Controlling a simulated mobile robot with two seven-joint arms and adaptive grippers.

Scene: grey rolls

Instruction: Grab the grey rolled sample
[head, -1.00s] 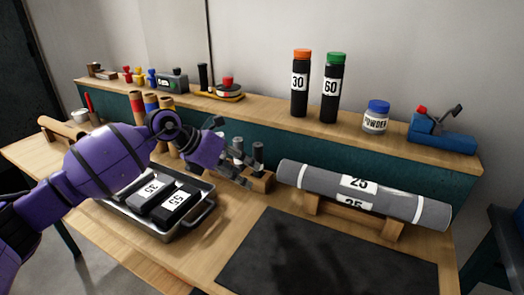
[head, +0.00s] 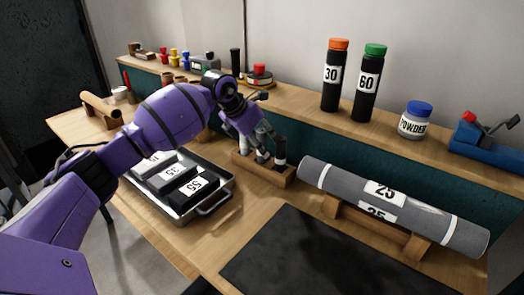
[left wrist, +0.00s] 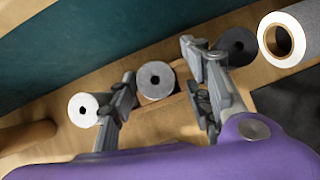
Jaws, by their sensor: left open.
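In the left wrist view, a small grey roll (left wrist: 158,95) with a dark centre hole stands in the wooden holder, seen end-on. My left gripper (left wrist: 157,62) is open, one finger on each side of this roll. I cannot tell whether they touch it. A white roll (left wrist: 84,120) is left of it and a dark roll (left wrist: 236,60) right of it, partly behind a finger. In the head view, my left gripper (head: 262,146) points down over the wooden holder (head: 262,171) and partly hides the small rolls. My right gripper is not in view.
A large grey roll (head: 340,185) marked 25 lies on a wooden cradle (head: 416,246) to the right. A metal tray (head: 226,193) with black blocks is at left. A shelf (head: 300,107) with bottles runs behind. A dark mat (head: 310,262) lies in front.

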